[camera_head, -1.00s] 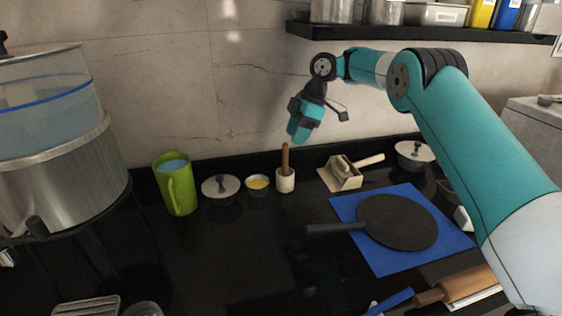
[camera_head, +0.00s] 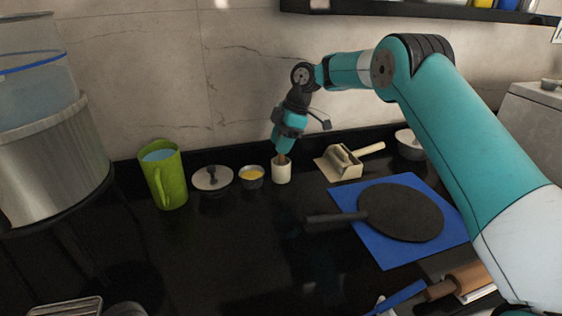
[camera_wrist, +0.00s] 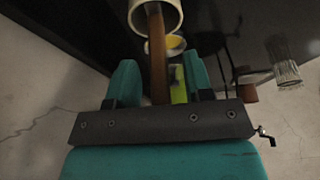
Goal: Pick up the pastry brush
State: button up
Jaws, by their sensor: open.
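A brown wooden handle (camera_head: 283,160), which I take to be the pastry brush, stands in a small white cup (camera_head: 281,174) on the dark counter. The cup hides its lower end. My gripper (camera_head: 282,150) is over the cup, pointing down, and covers most of the handle in the head view. In the wrist view my open gripper (camera_wrist: 161,78) has the handle (camera_wrist: 157,62) between its two teal fingers, with gaps on both sides. The cup (camera_wrist: 136,22) lies just beyond the fingertips.
A dark pan (camera_head: 400,213) lies on a blue mat (camera_head: 385,252). The counter's front middle is clear.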

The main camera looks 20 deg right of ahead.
jog(key=shift+c, duration=0.2)
grip_shut()
jog(key=shift+r, duration=0.15)
jog(key=shift+s+r, duration=0.15)
jog(key=shift+r, duration=0.05)
notch_tip(320, 180, up, 6)
jog(key=p, duration=0.2)
jog(key=s+b, duration=1.2)
jog(key=s, duration=0.7)
jog(key=shift+s+r, duration=0.15)
jog(key=shift+s, duration=0.2)
